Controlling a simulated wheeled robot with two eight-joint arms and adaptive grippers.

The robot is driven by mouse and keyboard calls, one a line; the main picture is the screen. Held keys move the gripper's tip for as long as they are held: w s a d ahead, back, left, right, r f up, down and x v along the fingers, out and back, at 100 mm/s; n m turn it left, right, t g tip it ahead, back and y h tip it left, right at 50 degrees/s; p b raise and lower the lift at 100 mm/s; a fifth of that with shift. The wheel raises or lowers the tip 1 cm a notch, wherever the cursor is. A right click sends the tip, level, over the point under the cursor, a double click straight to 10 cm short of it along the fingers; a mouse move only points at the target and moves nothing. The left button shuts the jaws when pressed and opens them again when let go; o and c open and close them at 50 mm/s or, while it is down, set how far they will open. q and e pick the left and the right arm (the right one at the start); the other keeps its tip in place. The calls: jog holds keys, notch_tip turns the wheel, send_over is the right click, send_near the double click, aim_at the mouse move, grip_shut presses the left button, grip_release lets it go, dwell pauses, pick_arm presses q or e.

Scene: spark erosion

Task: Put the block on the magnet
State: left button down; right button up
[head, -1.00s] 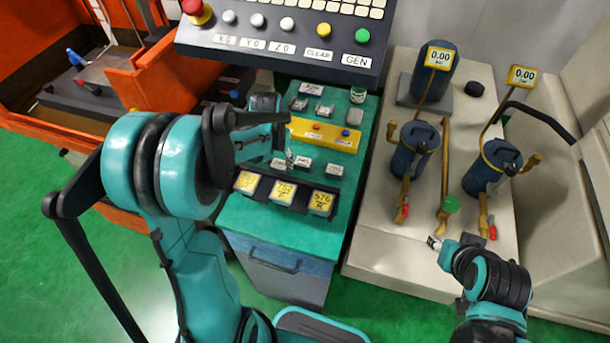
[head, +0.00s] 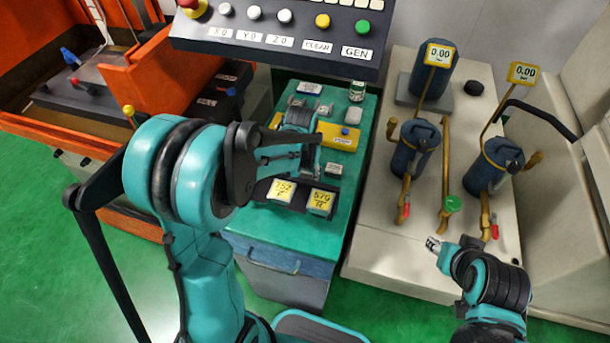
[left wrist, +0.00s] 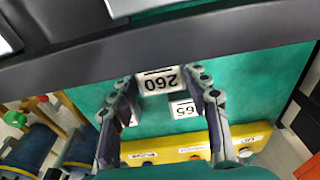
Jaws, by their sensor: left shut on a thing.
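My left gripper (head: 300,113) is over the far part of the green bench top. In the left wrist view its two fingers (left wrist: 164,88) are closed on the sides of a block (left wrist: 160,80) with a white label that reads 260. Another small block (left wrist: 185,108) labelled 65 lies just beside it on the green surface. In the head view the arm and fingers hide most of the held block. A dark flat slab (head: 100,92) in the orange tank at left may be the magnet; I cannot tell for sure. My right gripper (head: 434,243) hangs empty before the pale cabinet.
A yellow holder (head: 343,138) and a dark tray with yellow-labelled pieces (head: 320,202) stand on the green bench (head: 260,225). A glass jar (head: 357,91) stands at the back. The control panel (head: 280,45) overhangs the bench. Blue filter canisters (head: 415,145) stand at right.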

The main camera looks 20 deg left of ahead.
pick_arm(q)
jog(key=shift+f, duration=0.15)
jog(key=c, duration=0.8)
grip_release()
jog(key=shift+o, duration=0.2)
